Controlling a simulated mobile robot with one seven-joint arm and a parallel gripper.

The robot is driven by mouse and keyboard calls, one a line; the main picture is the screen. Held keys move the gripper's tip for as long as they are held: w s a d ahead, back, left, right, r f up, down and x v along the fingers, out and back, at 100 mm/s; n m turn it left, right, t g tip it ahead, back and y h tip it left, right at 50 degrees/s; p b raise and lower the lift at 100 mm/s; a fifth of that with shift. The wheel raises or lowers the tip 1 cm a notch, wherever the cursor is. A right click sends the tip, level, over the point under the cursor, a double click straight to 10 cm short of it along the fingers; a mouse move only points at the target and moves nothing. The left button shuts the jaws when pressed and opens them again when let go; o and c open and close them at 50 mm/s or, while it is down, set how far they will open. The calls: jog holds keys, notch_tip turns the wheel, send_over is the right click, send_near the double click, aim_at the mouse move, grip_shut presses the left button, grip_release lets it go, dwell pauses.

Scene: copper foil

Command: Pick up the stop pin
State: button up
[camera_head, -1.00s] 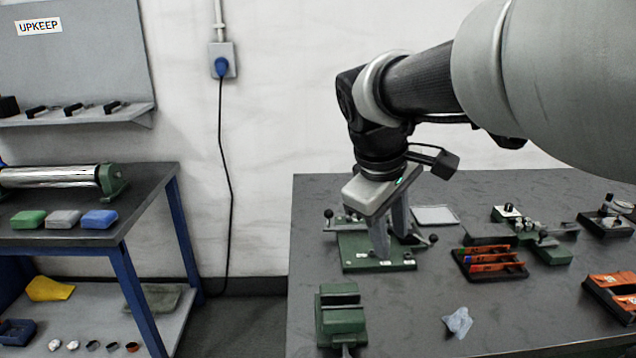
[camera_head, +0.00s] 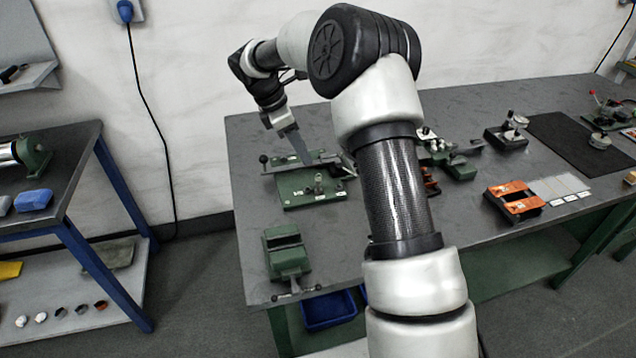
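I cannot make out for certain which small part is the stop pin. A green fixture plate (camera_head: 300,202) lies on the dark bench at the left, with black-knobbed levers along its back and a small metal part (camera_head: 318,186) standing near its middle. My gripper (camera_head: 304,160) is over the back of this plate and points down and right. One grey finger shows clearly; the other is hidden or overlaps it. I see nothing held, but the gap between the fingers is not visible.
A green vise (camera_head: 286,252) stands at the bench's front left corner. An orange-and-black holder (camera_head: 514,200), white cards and a dark mat (camera_head: 572,142) lie to the right. My arm hides the bench middle. A blue-legged side table (camera_head: 62,170) stands left.

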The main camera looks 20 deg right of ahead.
aim_at(318, 178)
jog(key=x, duration=1.2)
jog(key=shift+a+f, duration=0.1)
grip_shut()
